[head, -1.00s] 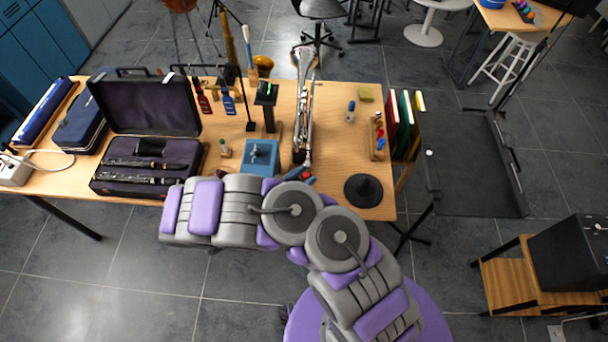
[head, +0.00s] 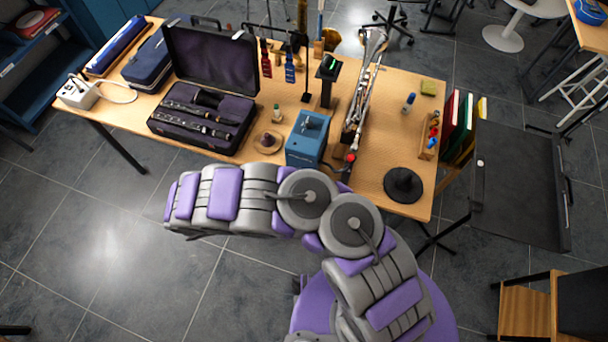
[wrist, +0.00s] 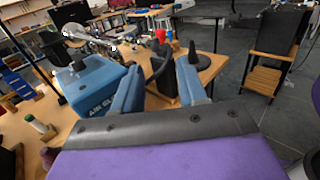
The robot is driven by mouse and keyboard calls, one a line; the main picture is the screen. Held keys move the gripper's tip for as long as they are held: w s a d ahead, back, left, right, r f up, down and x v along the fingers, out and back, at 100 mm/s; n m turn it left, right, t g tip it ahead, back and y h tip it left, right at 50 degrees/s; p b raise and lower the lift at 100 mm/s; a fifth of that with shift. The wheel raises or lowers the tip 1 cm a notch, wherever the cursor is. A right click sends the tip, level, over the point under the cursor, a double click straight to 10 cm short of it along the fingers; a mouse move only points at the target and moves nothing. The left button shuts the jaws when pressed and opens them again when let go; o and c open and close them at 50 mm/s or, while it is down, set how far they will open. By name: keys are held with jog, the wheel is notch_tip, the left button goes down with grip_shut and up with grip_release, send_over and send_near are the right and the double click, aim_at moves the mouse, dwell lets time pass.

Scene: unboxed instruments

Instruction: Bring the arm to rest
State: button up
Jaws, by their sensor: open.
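My folded grey and purple arm (head: 350,225) reaches left across the head view, in front of the table's front edge. Its far end points left over the floor, and my gripper cannot be made out there. In the wrist view my gripper (wrist: 160,88) shows two blue fingers spread apart, with no object held between them. Beyond the fingers are the table, a blue box (wrist: 92,82) with lettering on its side and a black cone (wrist: 193,54). The same blue box (head: 306,140) stands near the table's front edge in the head view.
The wooden table (head: 385,100) holds an open clarinet case (head: 212,62), a trumpet (head: 362,90), a black cone-topped disc (head: 403,184) and a small round wooden stand (head: 268,142). A black platform (head: 515,190) lies right. Floor at lower left is clear.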

jog(key=shift+r, duration=0.1)
dwell(0.5)
jog(key=w+d+r+m+g+b, duration=0.2)
jog(key=d+r+m+g, duration=0.85)
jog(key=d+r, duration=0.4)
jog(key=s+d+r+m+g+y, duration=0.3)
jog(key=s+d+r+m+y, duration=0.2)
jog(key=s+d+r+m, duration=0.25)
jog(key=s+a+m+t+y+b, duration=0.3)
jog(key=s+a+m+y, duration=0.2)
jog(key=s+y, duration=0.6)
jog(key=shift+s+a+r, duration=0.2)
jog(key=shift+s+r, duration=0.15)
jog(key=shift+s, duration=2.75)
jog(key=shift+t, duration=0.25)
